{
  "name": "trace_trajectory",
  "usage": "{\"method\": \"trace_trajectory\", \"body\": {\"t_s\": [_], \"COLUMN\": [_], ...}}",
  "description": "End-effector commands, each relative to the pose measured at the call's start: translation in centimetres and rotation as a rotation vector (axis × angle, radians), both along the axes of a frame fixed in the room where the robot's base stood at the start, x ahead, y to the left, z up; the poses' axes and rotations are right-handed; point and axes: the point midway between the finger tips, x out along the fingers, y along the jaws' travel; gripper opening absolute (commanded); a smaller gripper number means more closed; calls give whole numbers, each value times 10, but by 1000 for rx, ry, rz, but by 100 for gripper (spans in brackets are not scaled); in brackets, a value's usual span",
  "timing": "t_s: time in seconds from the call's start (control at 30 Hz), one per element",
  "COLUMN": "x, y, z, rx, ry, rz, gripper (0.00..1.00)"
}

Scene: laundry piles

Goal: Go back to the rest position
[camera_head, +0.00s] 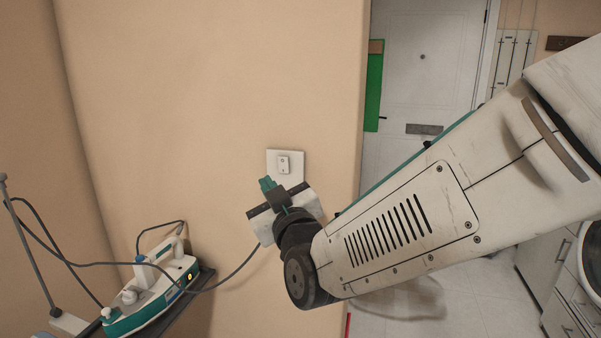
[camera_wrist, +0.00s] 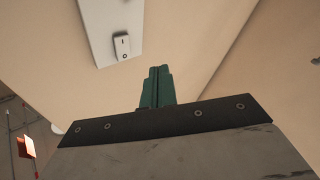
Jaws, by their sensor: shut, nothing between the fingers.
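My gripper (camera_head: 267,184) is in front of the beige wall, just below and left of a white wall switch (camera_head: 283,164). Its teal fingers are together with nothing between them. In the wrist view the shut fingers of my gripper (camera_wrist: 157,87) point toward the wall, and the switch (camera_wrist: 122,46) is up and left of them. The fingers look apart from the switch, though the exact gap is hard to tell. My arm reaches in from the right of the head view.
A teal and white iron (camera_head: 150,290) with a lit orange light rests on a dark board (camera_head: 203,280) at the lower left. Its grey cable (camera_head: 225,282) runs toward the wall behind my gripper. A white door (camera_head: 425,70) and white appliances (camera_head: 585,270) stand at the right.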

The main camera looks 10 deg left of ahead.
Motion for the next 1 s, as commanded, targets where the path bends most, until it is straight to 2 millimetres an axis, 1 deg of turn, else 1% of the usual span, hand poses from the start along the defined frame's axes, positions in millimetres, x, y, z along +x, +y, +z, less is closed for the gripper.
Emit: {"method": "trace_trajectory", "body": {"t_s": [0.07, 0.17, 0.2, 0.23, 0.27, 0.3, 0.37, 0.4, 0.47, 0.5, 0.57, 0.6, 0.67, 0.7, 0.77, 0.8, 0.87, 0.9, 1.0], "x": [0, -6, -12, -18, -22, -27, -34, -39, -47, -54, -65, -73, -89, -100, -121, -136, -160, -177, -215], "y": [4, 8, 7, 5, 0, -11, -32, -48, -77, -98, -133, -157, -194, -220, -260, -287, -324, -347, -391], "z": [-14, -55, -72, -84, -94, -106, -121, -129, -138, -142, -147, -148, -148, -146, -142, -138, -131, -126, -114], "rx": [-27, -111, -153, -185, -215, -253, -308, -341, -385, -412, -447, -467, -491, -503, -511, -511, -500, -488, -432], "ry": [68, 232, 314, 375, 436, 519, 638, 717, 834, 910, 1025, 1098, 1210, 1283, 1391, 1462, 1561, 1620, 1723], "rz": [18, 57, 74, 85, 90, 89, 76, 61, 30, 4, -44, -80, -140, -185, -260, -314, -398, -452, -573], "gripper": [0, 0, 0, 0, 0, 0, 0, 0, 0, 0, 0, 0, 0, 0, 0, 0, 0, 0, 0]}}
